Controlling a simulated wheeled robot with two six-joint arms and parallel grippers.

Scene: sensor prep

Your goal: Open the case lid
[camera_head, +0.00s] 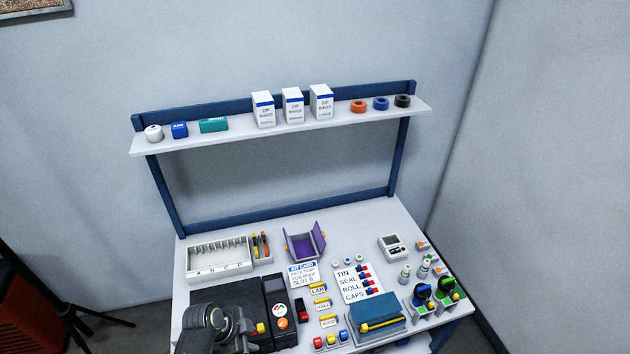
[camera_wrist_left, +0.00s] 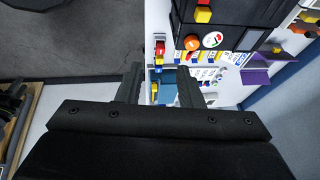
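A black case (camera_head: 237,295) lies at the front left of the white table, its dark lid looking flat and closed. A yellow latch (camera_head: 260,327) sits near its front edge. The case top also shows in the left wrist view (camera_wrist_left: 245,18), with the latch (camera_wrist_left: 203,14) in red and yellow. My left arm covers the case's front left corner in the head view. My left gripper (camera_wrist_left: 158,86) has its fingers apart with nothing held between them; the case is beyond its fingertips. My right gripper is in neither view.
A panel with a gauge and orange knob (camera_head: 280,309) adjoins the case on the right. A teal box (camera_head: 377,312), a purple open box (camera_head: 298,244) and a compartment tray (camera_head: 215,262) stand nearby. Small coloured blocks crowd the front middle. A shelf (camera_head: 220,141) runs behind.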

